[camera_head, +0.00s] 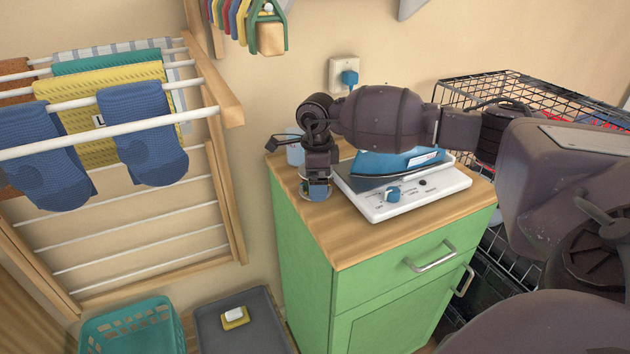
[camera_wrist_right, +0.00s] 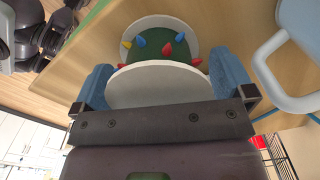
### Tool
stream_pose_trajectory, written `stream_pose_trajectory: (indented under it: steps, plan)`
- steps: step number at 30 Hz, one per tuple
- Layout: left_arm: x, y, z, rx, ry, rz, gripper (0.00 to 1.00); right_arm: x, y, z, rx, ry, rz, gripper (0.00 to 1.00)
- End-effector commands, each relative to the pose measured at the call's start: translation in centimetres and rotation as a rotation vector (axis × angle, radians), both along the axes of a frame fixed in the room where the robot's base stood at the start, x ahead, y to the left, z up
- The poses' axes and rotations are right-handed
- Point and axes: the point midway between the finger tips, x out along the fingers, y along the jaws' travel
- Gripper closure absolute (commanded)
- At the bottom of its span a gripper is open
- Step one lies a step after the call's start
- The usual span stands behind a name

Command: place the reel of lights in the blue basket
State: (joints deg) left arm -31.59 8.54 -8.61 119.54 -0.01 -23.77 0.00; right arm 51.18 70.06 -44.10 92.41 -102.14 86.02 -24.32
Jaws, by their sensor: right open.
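The reel of lights (camera_wrist_right: 155,85) shows in the right wrist view, with pale round end plates, a green core and red, blue and yellow bulbs. It is on the wooden top of the green cabinet. My right gripper (camera_head: 317,190) points down over the cabinet top's left part. Its blue fingers are open, one on each side of the reel; I cannot tell if they touch it. In the head view the gripper mostly hides the reel. A teal basket (camera_head: 130,325) stands on the floor at lower left; no clearly blue basket shows. My left gripper is out of view.
A blue iron (camera_head: 395,160) and a white control panel (camera_head: 405,200) with a blue knob are beside the gripper. A pale blue cup (camera_head: 295,153) stands behind it. A grey tray (camera_head: 240,325) lies on the floor, a drying rack (camera_head: 225,180) at left, a wire crate (camera_head: 500,85) at right.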

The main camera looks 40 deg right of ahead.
Motion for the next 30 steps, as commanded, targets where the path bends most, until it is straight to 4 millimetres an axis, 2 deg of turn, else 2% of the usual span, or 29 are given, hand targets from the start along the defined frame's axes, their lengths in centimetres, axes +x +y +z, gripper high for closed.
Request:
stream_pose_trajectory:
  steps: [4, 12, 14, 20, 23, 30]
  plan:
    - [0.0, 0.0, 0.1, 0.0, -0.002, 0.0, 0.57, 0.0, 0.0, 0.1, 0.0, -0.001, 0.0, 0.0]
    - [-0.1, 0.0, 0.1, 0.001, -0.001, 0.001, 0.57, 0.0, 0.0, 0.1, 0.0, -0.001, 0.0, 0.41]
    - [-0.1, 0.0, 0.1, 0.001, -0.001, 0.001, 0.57, 0.0, 0.0, 0.2, 0.0, -0.001, 0.0, 0.48]
    - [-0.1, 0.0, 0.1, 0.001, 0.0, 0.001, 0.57, 0.0, 0.0, 0.3, 0.0, -0.002, 0.0, 0.48]
    - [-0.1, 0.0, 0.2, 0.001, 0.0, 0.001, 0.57, 0.1, 0.0, 1.1, 0.0, -0.004, 0.0, 0.48]
    - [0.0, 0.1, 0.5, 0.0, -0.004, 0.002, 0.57, 0.1, 0.0, 5.3, 0.0, -0.007, 0.0, 0.48]
